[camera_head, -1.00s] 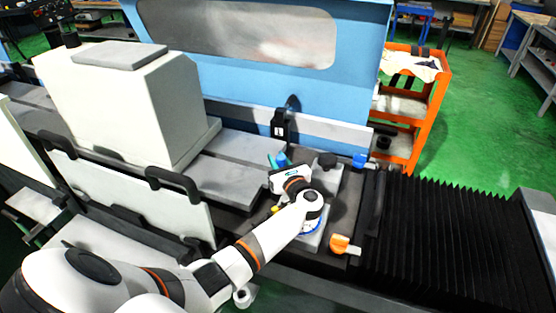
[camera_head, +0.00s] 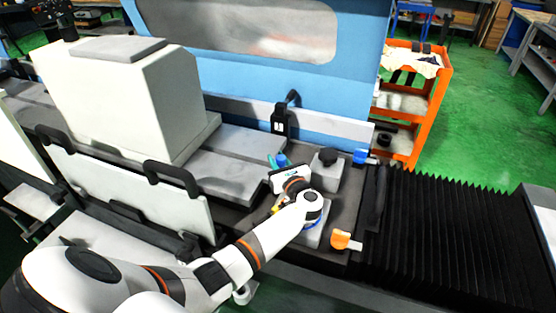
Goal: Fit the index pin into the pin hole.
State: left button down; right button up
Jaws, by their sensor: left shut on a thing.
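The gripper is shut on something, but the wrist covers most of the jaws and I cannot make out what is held. A small yellow part (camera_head: 277,206) shows beside the wrist. A blue ring edge (camera_head: 319,222) shows on the block below the wrist. I cannot pick out the index pin or the pin hole for certain. My right gripper is not in view.
A grey block with a black knob (camera_head: 327,157) stands behind the wrist. An orange clamp handle (camera_head: 343,240) and a blue one (camera_head: 362,157) are to the right. Black bellows (camera_head: 450,230) cover the right side. A white housing (camera_head: 125,95) stands at the left.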

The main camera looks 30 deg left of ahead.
pick_arm(q)
jog(key=shift+f+b, duration=0.95)
jog(key=shift+f, duration=0.45)
jog(key=c, duration=1.2)
grip_release()
jog(key=shift+s, duration=0.1)
jog(key=shift+c, duration=0.2)
jog(key=shift+o, duration=0.9)
jog(key=shift+f, duration=0.1)
jog(key=b+v, duration=0.2)
jog(key=v, duration=0.9)
jog(key=shift+s+f, duration=0.1)
jog(key=shift+f, duration=0.05)
jog(key=shift+s+d, duration=0.25)
jog(key=shift+d, duration=0.25)
